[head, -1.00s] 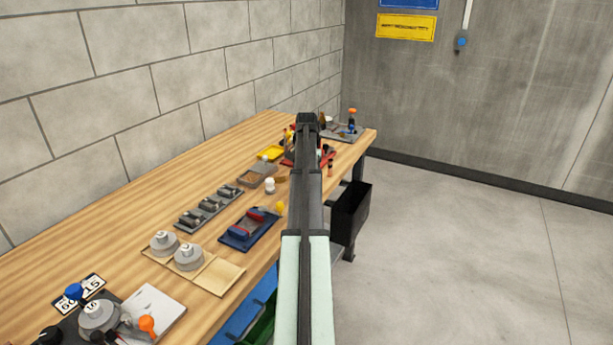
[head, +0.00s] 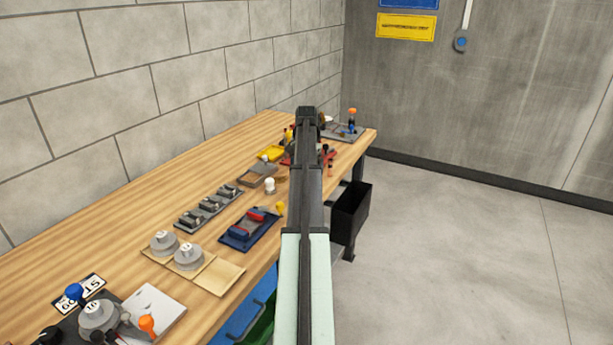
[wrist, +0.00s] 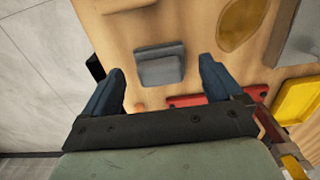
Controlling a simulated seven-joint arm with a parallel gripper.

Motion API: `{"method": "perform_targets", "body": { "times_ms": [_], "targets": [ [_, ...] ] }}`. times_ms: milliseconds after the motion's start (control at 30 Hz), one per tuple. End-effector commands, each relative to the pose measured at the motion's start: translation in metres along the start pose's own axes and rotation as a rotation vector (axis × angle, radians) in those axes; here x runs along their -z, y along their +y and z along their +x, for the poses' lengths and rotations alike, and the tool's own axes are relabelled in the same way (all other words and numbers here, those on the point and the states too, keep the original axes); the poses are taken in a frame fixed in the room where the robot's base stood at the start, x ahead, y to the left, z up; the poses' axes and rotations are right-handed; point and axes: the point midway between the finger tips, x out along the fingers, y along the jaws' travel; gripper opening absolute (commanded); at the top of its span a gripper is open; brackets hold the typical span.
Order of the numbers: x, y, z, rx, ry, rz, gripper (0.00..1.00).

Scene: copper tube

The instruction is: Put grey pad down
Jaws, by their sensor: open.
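The grey pad (wrist: 160,66), a small squarish block with a ridge across it, shows in the wrist view against the wooden bench top (wrist: 185,20). My gripper (wrist: 161,64) is open, with one dark blue finger on each side of the pad. A gap shows between the pad and each finger, so neither finger appears to touch it. The pad looks as if it lies on the wood, but its underside is hidden. In the head view my arm hides the gripper, and I cannot make out the pad there.
A red tray (wrist: 190,100) is close by the right finger, with a yellow tray (wrist: 298,98) further right. A brown oval (wrist: 240,22) lies beyond. In the head view, weights (head: 188,257) and a blue tray (head: 240,236) stand along the bench; a black bin (head: 351,208) hangs at its edge.

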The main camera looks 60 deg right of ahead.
Motion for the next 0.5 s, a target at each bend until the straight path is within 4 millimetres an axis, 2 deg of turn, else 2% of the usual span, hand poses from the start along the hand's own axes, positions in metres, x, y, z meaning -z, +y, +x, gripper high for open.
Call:
{"method": "perform_targets", "body": {
  "times_ms": [300, 500],
  "targets": [
    [0.001, -0.001, -0.061, 0.0, 0.001, 0.0, 0.93],
    [0.001, 0.0, -0.087, 0.0, 0.0, 0.001, 0.93]
  ]
}}
